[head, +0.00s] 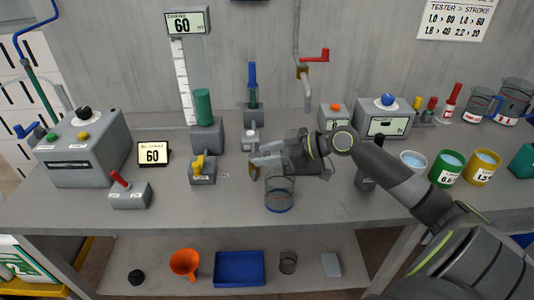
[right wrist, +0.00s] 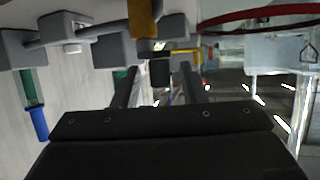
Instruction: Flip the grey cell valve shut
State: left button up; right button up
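A small grey block (head: 203,178) with a yellow lever (head: 198,162) stands on the bench left of my right gripper; it fits a grey cell valve, but no label confirms this. The lever leans up from the block's top. My right gripper (head: 255,160) is open, with its fingers pointing left, apart from the block. In the right wrist view the two fingers (right wrist: 158,88) stand apart, with a dark grey block (right wrist: 160,72) and yellow lever (right wrist: 185,51) beyond them. An ochre strip (head: 252,171) hangs by the fingertips in the head view. My left gripper is not in view.
A clear beaker (head: 279,197) with blue at its base stands just below my right gripper. Behind are a green cylinder (head: 203,106) and a blue-handled post (head: 252,75). A red-levered switch box (head: 129,195) stands left. The front bench strip between them is clear.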

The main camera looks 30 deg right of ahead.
jog(key=shift+c, duration=0.3)
grip_shut()
jog(key=shift+a, duration=0.1)
jog(key=shift+a+r+m+t+h+p, duration=0.15)
jog(key=shift+m+t+h+p, duration=0.2)
jog(key=shift+p, duration=0.55)
jog(key=shift+w+a+m+t+h+p, duration=0.1)
jog(key=shift+a+m+t+h+p, duration=0.45)
jog(key=shift+m+h+p, duration=1.75)
jog(key=shift+w+a+m+t+h+p, duration=0.1)
jog(key=shift+a+m+t+h+p, duration=0.7)
jog(key=shift+p, duration=2.75)
jog(key=shift+w+a+m+t+h+p, duration=0.1)
jog(key=shift+a+m+h+p, duration=0.25)
jog(key=shift+m+h+p, duration=2.1)
jog(key=shift+n+p, duration=0.5)
jog(key=shift+n, duration=0.1)
